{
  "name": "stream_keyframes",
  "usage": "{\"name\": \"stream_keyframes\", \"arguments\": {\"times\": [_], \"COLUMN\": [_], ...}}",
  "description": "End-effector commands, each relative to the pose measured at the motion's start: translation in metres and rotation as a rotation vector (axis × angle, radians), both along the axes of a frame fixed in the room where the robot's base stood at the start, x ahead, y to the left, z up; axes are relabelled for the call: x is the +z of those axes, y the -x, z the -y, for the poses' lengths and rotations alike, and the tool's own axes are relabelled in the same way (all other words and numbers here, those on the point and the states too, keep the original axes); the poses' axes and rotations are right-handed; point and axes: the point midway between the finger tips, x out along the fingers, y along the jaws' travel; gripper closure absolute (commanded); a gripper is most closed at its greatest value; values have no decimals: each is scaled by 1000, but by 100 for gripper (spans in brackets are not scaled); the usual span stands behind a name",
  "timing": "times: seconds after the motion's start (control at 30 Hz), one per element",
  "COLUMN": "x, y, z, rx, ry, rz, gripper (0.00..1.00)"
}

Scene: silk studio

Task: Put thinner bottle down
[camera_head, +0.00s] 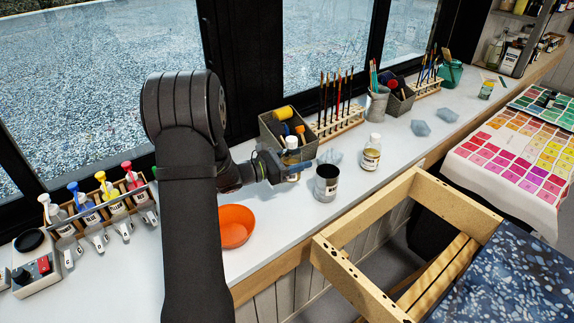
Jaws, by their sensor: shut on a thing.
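A small bottle with a white cap (292,143) and a yellowish band is in my gripper (295,170), near the middle of the white worktop (270,260). The gripper is shut on it, and its fingers hide part of the bottle's body. The bottle looks close to upright. I cannot tell whether its base touches the worktop. A similar labelled bottle (371,156) with a white cap and amber contents stands to the right, apart from the gripper.
A dark-mouthed labelled jar (326,186) stands just right of the gripper. An orange bowl (236,226) is in front. A grey bin (272,130) and a wooden brush rack (338,123) stand behind. A rack of coloured pump bottles (105,205) is at left. Worktop right of the amber bottle is fairly clear.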

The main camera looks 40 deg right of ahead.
Motion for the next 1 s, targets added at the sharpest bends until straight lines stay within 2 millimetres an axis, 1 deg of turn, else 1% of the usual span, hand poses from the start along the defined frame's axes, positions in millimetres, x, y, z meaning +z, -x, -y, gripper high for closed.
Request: {"name": "stream_keyframes", "arguments": {"times": [0.03,0.1,0.2,0.33,0.43,0.57,0.8,1.0], "x": [-9,-18,-30,-41,-44,-51,-83,-84], "y": [-14,-29,-48,-65,-71,-72,-72,-72], "z": [-4,-8,-13,-18,-19,-20,-20,-19], "rx": [5,3,3,2,0,0,0,0], "ry": [0,-1,0,0,1,-1,-1,0], "rz": [-2,-1,-2,-1,0,-3,-3,1], "gripper": [70,70,70,70,70,70,70,70]}}
